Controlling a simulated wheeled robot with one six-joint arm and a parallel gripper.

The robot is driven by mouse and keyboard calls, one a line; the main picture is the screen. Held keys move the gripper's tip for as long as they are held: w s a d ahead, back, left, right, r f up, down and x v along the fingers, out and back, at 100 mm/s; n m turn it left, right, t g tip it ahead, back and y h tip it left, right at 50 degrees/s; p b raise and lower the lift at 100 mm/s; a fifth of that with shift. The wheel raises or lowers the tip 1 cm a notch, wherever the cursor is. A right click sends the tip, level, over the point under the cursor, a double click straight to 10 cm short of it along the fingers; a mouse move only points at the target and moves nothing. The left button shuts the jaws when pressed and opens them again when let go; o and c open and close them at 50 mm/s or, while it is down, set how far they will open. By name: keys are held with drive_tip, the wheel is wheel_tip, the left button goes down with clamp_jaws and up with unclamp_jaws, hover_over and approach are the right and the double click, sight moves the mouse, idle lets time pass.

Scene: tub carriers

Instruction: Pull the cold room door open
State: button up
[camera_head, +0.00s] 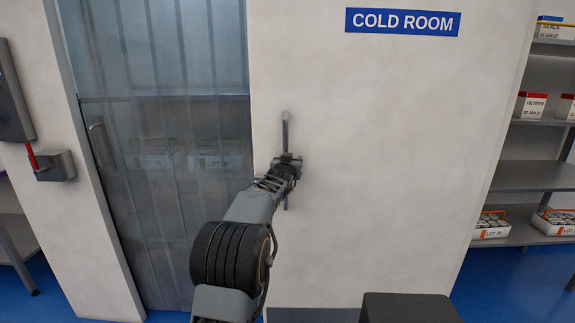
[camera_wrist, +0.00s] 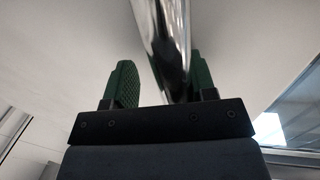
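The cold room door (camera_head: 385,190) is a white panel standing right of a doorway. The doorway shows clear strip curtains (camera_head: 165,190) left of the door's edge. A slim upright metal handle (camera_head: 286,128) is on the door near that edge. My gripper (camera_head: 287,165) is at the handle's middle. In the wrist view the shiny handle (camera_wrist: 166,45) runs between the green fingers of my gripper (camera_wrist: 162,85). A gap shows between the left finger and the bar. The bar overlaps the right finger, so contact there cannot be told. The fingers are apart.
A grey box with a red lever (camera_head: 50,164) is on the wall left of the doorway. A shelf rack (camera_head: 535,175) with labelled boxes and tubs stands at right. A blue sign (camera_head: 402,22) reads COLD ROOM. Blue floor (camera_head: 515,285) is bare at lower right.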

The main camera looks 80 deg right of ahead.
drive_tip(key=w+a+b, duration=0.1)
drive_tip(key=a+b, duration=0.1)
drive_tip(key=a, duration=1.1)
drive_tip(key=shift+w+a, duration=0.35)
drive_tip(key=shift+w, duration=0.05)
wheel_tip(320, 180, down, 9)
drive_tip(key=w+a+t+y, duration=0.2)
drive_tip(key=w+a+y, duration=0.1)
drive_tip(key=y, duration=0.2)
drive_tip(key=w+a+f+n+t+y+p, duration=0.2)
drive_tip(key=w+a+n+y+p, duration=0.15)
drive_tip(key=w+a, duration=0.7)
drive_tip(key=w+a+f+n+t+y+p, duration=0.25)
drive_tip(key=w+a+n+y, duration=0.2)
drive_tip(key=w+a, duration=0.6)
drive_tip(key=w+a+r+n+y+p, duration=0.1)
drive_tip(key=a+n, duration=0.3)
drive_tip(key=a, duration=0.6)
drive_tip(key=w+a+r+n+y+p, duration=0.1)
drive_tip(key=a+r+n+y+p, duration=0.1)
drive_tip(key=a, duration=0.9)
drive_tip(key=w+a+r+n+y+p, duration=0.1)
drive_tip(key=a+n, duration=0.4)
drive_tip(key=a, duration=0.5)
drive_tip(key=r+p, duration=0.1)
drive_tip(key=p, duration=0.1)
drive_tip(key=shift+w+a+r+n+g+y+p, duration=0.25)
drive_tip(key=shift+a+r+n+g+y+p, duration=0.05)
drive_tip(key=shift+a+r+g+y, duration=0.1)
